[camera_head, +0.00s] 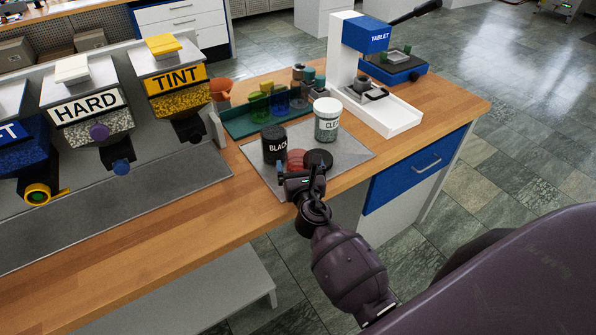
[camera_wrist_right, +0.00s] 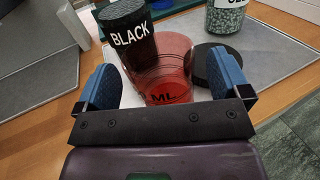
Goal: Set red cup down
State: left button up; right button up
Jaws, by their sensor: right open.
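The red cup (camera_wrist_right: 165,75) is translucent and stands upright on the grey mat (camera_head: 345,150), with dark lettering on its side. In the head view the red cup (camera_head: 295,158) is partly hidden behind my right gripper (camera_head: 301,177). In the right wrist view my right gripper (camera_wrist_right: 165,90) is open, its blue finger pads on either side of the cup and apart from it. My left gripper is not in view.
A jar labelled BLACK (camera_head: 274,144) stands close behind the cup. A dark round lid (camera_head: 319,159) lies beside it. A clear-sided jar (camera_head: 327,119) stands farther back. A tablet press (camera_head: 360,70) and dispensers labelled HARD (camera_head: 88,107) and TINT (camera_head: 178,80) flank the mat.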

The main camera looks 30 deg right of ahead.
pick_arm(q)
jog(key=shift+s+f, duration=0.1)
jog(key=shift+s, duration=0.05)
pick_arm(e)
jog(key=shift+x, duration=1.05)
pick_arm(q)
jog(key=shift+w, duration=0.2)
pick_arm(e)
jog(key=c, duration=1.1)
